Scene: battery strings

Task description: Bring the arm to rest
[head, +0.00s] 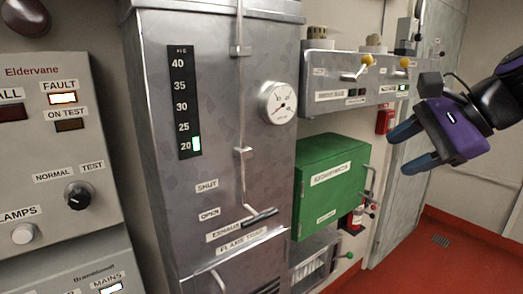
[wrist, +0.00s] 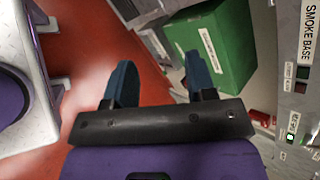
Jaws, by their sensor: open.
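My gripper (head: 404,148) is in the right part of the head view, purple with two dark blue fingers. The fingers stand apart with nothing between them. It hangs in the air in front of the wall, to the right of the green box (head: 330,184), and touches nothing that I can see. In the wrist view my gripper (wrist: 160,85) also shows open and empty, with the red floor and the green box (wrist: 212,45) beyond it.
A grey metal cabinet (head: 222,60) with a gauge (head: 278,103) and a lever (head: 260,217) stands in the middle. A control panel (head: 55,150) with a lit FAULT lamp (head: 62,98) is at left. Red floor (head: 440,255) is open at lower right.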

